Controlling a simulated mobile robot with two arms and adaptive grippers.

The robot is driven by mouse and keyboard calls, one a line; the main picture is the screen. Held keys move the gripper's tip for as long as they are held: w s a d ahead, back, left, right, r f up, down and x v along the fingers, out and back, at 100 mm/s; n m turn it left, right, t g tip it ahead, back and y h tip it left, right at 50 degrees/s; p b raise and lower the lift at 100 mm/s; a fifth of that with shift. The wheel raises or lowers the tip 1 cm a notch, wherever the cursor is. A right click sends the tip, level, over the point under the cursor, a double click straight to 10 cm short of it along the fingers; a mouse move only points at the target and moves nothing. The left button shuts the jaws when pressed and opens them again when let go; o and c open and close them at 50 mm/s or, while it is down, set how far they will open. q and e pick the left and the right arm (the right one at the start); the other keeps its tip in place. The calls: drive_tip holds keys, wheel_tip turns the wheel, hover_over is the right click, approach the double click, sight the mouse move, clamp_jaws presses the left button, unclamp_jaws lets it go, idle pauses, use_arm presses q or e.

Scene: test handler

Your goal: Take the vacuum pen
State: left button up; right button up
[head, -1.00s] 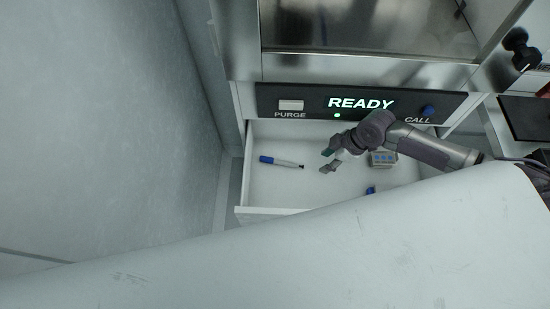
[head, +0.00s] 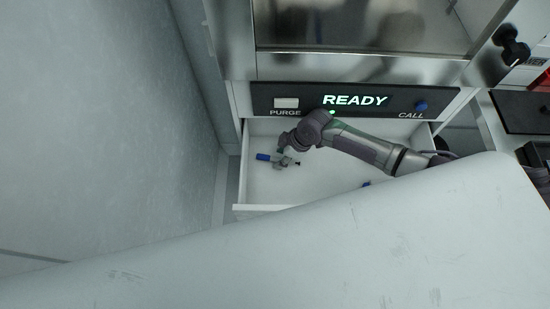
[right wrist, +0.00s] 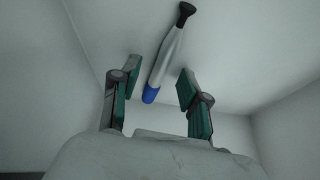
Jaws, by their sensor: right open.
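The vacuum pen (head: 263,157) lies in the open drawer, towards its left side. Its blue end shows left of my right gripper (head: 285,162), and its dark tip just shows to the right; the gripper hides its middle. In the right wrist view the pen (right wrist: 168,60) has a white body, a blue end and a black cup-like tip. My right gripper (right wrist: 157,88) is open, with one finger on each side of the pen and gaps between. My left gripper is out of view.
The drawer (head: 245,208) has low walls around the pen. A small blue item (head: 366,183) lies further right in it, partly hidden. Above is a panel (head: 355,100) reading READY, with PURGE and CALL buttons. A steel-framed cabinet (head: 360,67) stands above that.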

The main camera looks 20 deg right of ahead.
drive_tip(key=shift+a+f, duration=0.1)
drive_tip(key=shift+f, duration=0.15)
clamp_jaws()
drive_tip(key=shift+r, duration=0.1)
drive_tip(key=s+d+r, duration=0.1)
drive_tip(key=s+r, duration=0.3)
drive_tip(key=s, duration=0.2)
drive_tip(key=s+d+r+p, duration=0.1)
drive_tip(key=s+d+r, duration=0.1)
drive_tip(key=s+r, duration=0.2)
drive_tip(key=s, duration=0.3)
drive_tip(key=shift+s, duration=0.3)
